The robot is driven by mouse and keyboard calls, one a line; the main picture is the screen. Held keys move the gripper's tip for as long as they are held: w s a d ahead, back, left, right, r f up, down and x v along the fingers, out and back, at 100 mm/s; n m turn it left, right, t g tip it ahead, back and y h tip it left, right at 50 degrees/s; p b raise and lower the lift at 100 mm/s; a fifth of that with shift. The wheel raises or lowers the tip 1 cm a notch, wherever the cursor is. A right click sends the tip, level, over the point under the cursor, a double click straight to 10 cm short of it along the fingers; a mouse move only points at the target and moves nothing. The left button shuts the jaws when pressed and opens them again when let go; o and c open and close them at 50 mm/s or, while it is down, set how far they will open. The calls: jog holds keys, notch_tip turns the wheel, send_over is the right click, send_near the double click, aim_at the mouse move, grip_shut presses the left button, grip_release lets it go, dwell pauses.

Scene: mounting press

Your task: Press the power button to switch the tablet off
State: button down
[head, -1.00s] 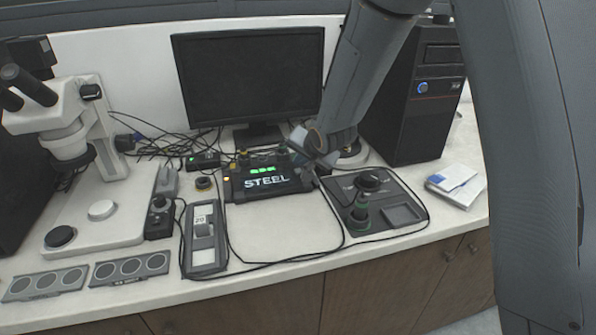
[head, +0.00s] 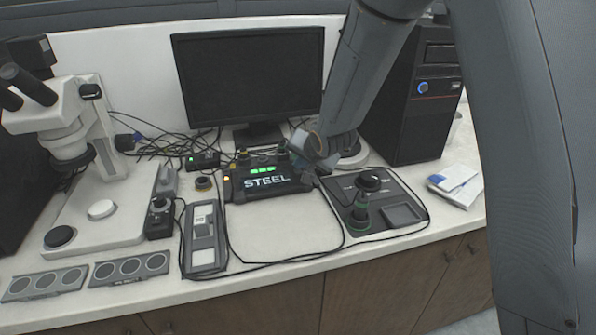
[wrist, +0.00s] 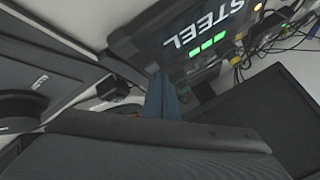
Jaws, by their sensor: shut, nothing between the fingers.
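The tablet (head: 266,191) is a dark device on the bench in front of the monitor. Its screen is lit, with the word STEEL and green bars above it. It also shows at the top of the wrist view (wrist: 176,44), with the same lit screen. My gripper (head: 325,172) is shut and empty at the tablet's right end. In the wrist view my gripper's fingers (wrist: 163,97) point toward the tablet's edge. I cannot tell whether they touch it. No power button can be made out; the right end of the tablet is partly hidden by my gripper.
A monitor (head: 250,85) stands behind the tablet and a black computer tower (head: 415,110) to the right. A control plate with knobs (head: 402,214) lies right of the tablet. A microscope (head: 75,135) stands left. Black cables cross the bench; the front middle is mostly clear.

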jog(key=shift+f, duration=0.35)
dwell(0.7)
jog(key=shift+r, duration=0.1)
jog(key=shift+r+p, duration=0.65)
jog(key=shift+r, duration=0.05)
jog(key=shift+r, duration=0.1)
notch_tip(320, 180, up, 5)
jog(key=p, duration=0.5)
dwell(0.5)
jog(key=s+d+r+n+g+h, duration=0.1)
jog(key=s+d+n+g+h, duration=0.15)
jog(key=s+d, duration=0.95)
jog(key=s+d+n+g, duration=0.1)
jog(key=s+d+g, duration=0.1)
jog(key=s, duration=0.7)
jog(key=s+d+n+g, duration=0.1)
jog(key=s+d, duration=0.4)
jog(key=s, duration=0.5)
jog(key=shift+s+d+r+g+h, duration=0.25)
jog(key=shift+g+h, duration=0.2)
jog(key=shift+g, duration=0.4)
